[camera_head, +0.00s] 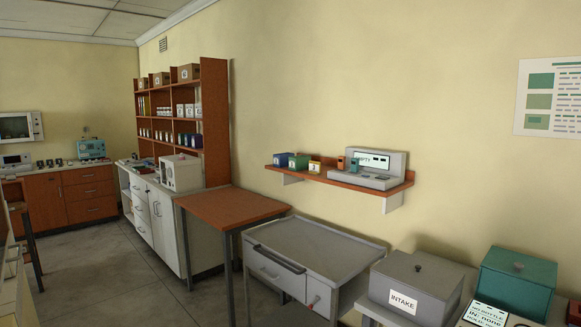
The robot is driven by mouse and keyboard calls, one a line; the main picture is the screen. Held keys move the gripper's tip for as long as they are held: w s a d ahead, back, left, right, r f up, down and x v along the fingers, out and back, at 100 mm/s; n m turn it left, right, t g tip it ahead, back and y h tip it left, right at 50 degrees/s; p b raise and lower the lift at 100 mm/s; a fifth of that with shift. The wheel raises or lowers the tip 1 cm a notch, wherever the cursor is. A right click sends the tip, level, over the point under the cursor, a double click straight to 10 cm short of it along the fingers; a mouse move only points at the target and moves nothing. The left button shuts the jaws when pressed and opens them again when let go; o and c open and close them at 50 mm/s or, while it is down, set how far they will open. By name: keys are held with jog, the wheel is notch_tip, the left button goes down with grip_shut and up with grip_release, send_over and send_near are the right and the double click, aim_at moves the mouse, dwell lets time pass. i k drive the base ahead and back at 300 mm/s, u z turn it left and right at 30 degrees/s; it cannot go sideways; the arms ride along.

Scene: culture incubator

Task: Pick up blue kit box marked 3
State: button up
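More blue boxes (195,141) stand on a lower tier of the tall wooden rack (214,120) farther back. The marks on all these boxes are too small to read, so I cannot tell which one bears a 3. My gripper is not in view.
A grey device (378,170) stands on the wall shelf. Below are a wooden table (230,207), a grey drawer cart (310,245), a grey INTAKE box (415,285) and a teal box (513,280). Grey floor (90,265) is open at left.

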aim_at(281, 160)
jog(key=u, duration=0.1)
jog(key=i, duration=0.2)
jog(key=u, duration=1)
jog(key=i, duration=2)
jog(key=u, duration=0.45)
jog(key=i, duration=1.9)
jog(key=z, duration=1.35)
jog(key=i, duration=1.2)
jog(key=z, duration=0.8)
